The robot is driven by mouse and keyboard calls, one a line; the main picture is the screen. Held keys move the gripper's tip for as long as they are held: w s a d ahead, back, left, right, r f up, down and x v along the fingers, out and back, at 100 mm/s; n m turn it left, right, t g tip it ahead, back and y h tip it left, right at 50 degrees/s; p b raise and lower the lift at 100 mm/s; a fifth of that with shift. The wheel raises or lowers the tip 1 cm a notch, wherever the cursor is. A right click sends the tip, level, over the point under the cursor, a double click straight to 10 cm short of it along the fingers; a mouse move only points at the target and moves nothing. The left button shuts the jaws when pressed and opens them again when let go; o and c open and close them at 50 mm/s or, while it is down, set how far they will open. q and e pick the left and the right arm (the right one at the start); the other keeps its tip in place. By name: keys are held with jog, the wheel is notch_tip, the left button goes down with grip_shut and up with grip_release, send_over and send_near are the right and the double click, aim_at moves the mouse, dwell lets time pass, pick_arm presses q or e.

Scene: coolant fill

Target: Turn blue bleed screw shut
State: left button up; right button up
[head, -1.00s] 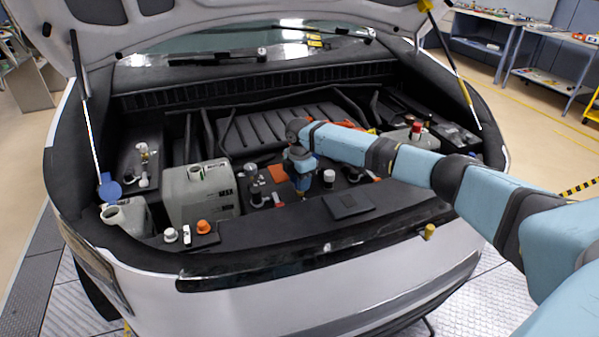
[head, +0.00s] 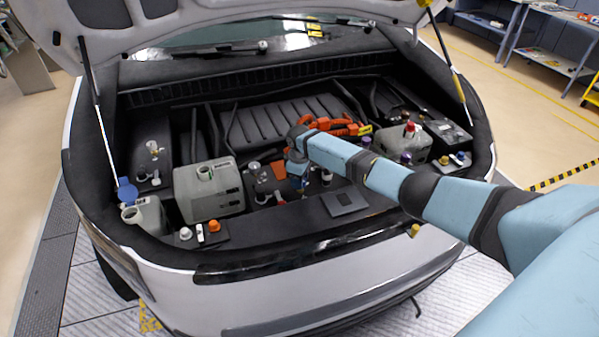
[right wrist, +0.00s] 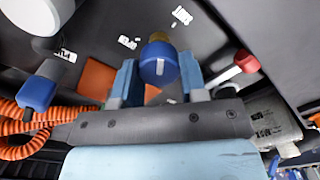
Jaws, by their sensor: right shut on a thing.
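The blue bleed screw (right wrist: 158,65) shows in the right wrist view as a round blue knob with a white mark on its face and a brass-coloured base behind it. My right gripper (right wrist: 160,76) has one finger on each side of the knob and is shut on it. In the head view my right gripper (head: 299,183) reaches down into the middle of the engine bay, and the knob is hard to make out there. My left gripper is not in view.
A red-tipped part (right wrist: 246,62) is right of the fingers in the wrist view. A blue connector (right wrist: 38,92) and orange corrugated hose (right wrist: 28,125) are at left. In the head view, a pale tank (head: 208,192) stands left of my gripper. The raised hood (head: 235,22) is overhead.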

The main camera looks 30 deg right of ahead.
jog(key=m+p, duration=0.2)
jog(key=m, duration=0.1)
jog(key=shift+r+m, duration=0.15)
jog(key=shift+m, duration=0.15)
jog(key=shift+m+p, duration=0.75)
jog(key=shift+m, duration=0.15)
jog(key=shift+d+m, duration=0.1)
jog(key=shift+m, duration=0.5)
jog(key=shift+p, duration=0.3)
jog(key=o, duration=0.9)
jog(key=shift+o, duration=0.2)
